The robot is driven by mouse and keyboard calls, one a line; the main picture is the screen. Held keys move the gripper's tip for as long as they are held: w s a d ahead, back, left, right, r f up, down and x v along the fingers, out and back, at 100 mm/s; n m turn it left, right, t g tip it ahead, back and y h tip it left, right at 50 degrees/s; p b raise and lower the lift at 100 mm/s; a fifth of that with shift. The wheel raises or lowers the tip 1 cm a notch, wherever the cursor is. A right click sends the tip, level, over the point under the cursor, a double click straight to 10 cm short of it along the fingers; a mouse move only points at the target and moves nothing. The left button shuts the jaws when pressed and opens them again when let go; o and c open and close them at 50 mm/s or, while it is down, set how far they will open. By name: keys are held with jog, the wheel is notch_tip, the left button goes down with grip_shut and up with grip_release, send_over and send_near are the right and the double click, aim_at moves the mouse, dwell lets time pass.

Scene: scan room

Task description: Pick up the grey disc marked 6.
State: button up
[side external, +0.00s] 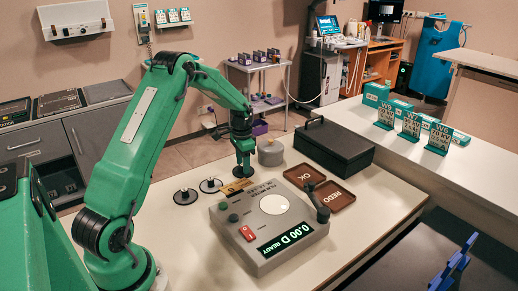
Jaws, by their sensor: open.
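My gripper (243,175) points down over the white table, just behind a small gold plate (236,187) at the back left of the grey meter box. It is open; its fingertips are small and hard to make out here. Two small round discs with upright pegs, one (185,197) at the left and one (210,185) nearer the gripper, lie flat on the table left of my gripper. A grey round block with a knob (270,154) stands behind and right of the gripper. No number 6 is readable on any of these, so I cannot tell which disc is marked 6.
The grey meter box (268,225) has a lit display and a black lever. A black lidded case (334,146) stands at the back. Two brown trays, marked OK (303,176) and REDO (333,196), lie right of the meter. The table's front left is clear.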

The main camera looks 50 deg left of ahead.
jog(key=shift+f, duration=0.1)
dwell(0.4)
grip_shut()
jog(key=shift+r, duration=0.75)
jog(key=r, duration=0.1)
jog(key=d+r, duration=0.1)
jog(key=r, duration=0.1)
jog(key=shift+r, duration=0.1)
jog(key=d+r, duration=0.6)
jog(key=d, duration=0.4)
jog(key=shift+s+d+r, duration=0.15)
jog(key=shift+s+d, duration=0.05)
jog(key=shift+d, duration=0.15)
